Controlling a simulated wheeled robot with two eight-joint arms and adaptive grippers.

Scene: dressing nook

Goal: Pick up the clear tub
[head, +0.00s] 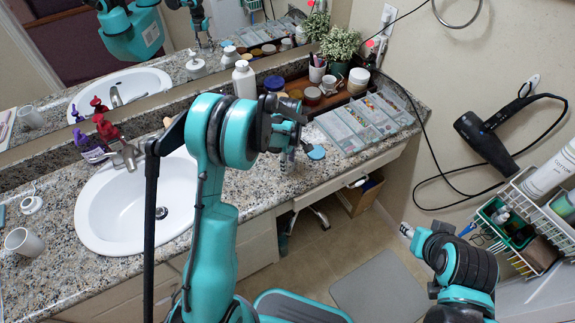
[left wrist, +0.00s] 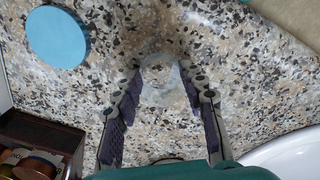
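The clear tub (left wrist: 160,80) is a small see-through round container on the speckled counter in the left wrist view. My left gripper (left wrist: 162,85) is open, with one purple-padded finger on either side of the tub; whether either finger touches it is unclear. In the head view my left gripper (head: 288,160) points down at the counter right of the sink, and the tub cannot be made out there. My right gripper (head: 408,231) is only partly in view at the lower right, away from the counter; its fingers cannot be read.
A flat blue disc (left wrist: 57,37) lies near the tub and shows in the head view (head: 316,152). A wooden tray (left wrist: 62,137) with jars stands close by. The sink (head: 120,208) is to the left. A divided clear organizer (head: 350,133) lies to the right.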

